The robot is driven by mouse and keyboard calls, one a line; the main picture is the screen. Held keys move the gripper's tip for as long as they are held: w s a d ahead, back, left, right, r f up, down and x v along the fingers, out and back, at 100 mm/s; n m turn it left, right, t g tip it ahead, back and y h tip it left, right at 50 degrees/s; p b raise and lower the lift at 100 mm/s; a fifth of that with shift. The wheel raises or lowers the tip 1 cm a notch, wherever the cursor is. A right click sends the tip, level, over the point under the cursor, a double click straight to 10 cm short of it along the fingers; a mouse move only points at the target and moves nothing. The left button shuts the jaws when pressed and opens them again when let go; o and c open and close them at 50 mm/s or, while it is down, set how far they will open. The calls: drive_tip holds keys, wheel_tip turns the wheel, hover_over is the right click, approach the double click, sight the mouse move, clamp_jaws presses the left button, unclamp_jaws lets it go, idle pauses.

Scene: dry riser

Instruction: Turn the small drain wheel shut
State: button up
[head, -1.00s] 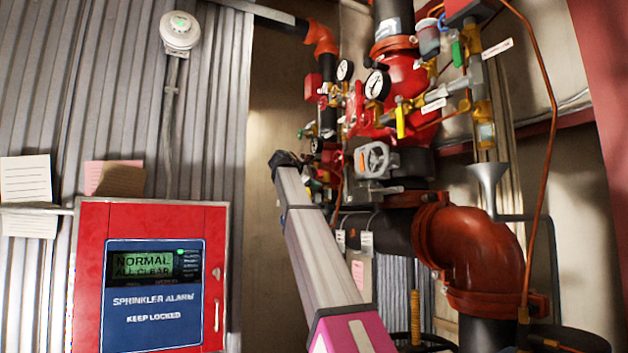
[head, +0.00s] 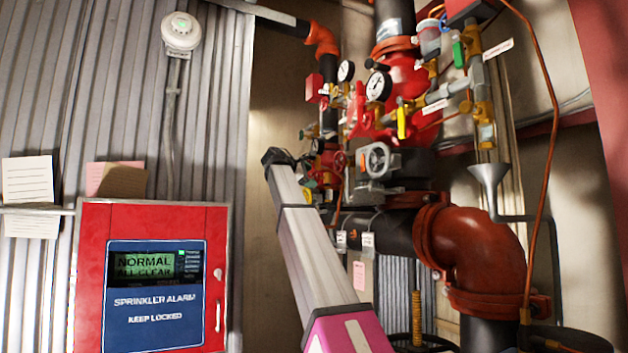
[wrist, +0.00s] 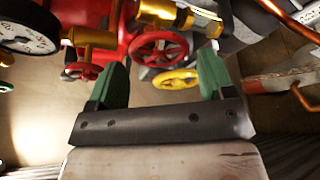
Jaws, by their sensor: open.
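In the wrist view my gripper (wrist: 162,72) is open, its two green fingers apart with nothing held. A red handwheel (wrist: 158,48) shows between and beyond the fingers. A yellow handwheel (wrist: 177,79) lies just below it in the picture, nearer the right finger. A smaller red wheel (wrist: 82,71) is outside the left finger. None carries a readable label, so I cannot tell which is the drain wheel. In the head view a red wheel (head: 340,161) shows right of my arm, and a grey wheel (head: 376,159) sits further right. My arm hides the gripper there.
Pressure gauges (head: 378,86), yellow-handled valves and thin copper tubing crowd the riser. A large red elbow pipe (head: 478,245) and a grey funnel (head: 489,180) are at right. A red alarm cabinet (head: 90,270) stands at left. A gauge (wrist: 27,27) is close to the left finger.

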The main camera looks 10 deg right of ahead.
drive_tip(key=v, duration=0.7)
drive_tip(key=shift+s, duration=0.1)
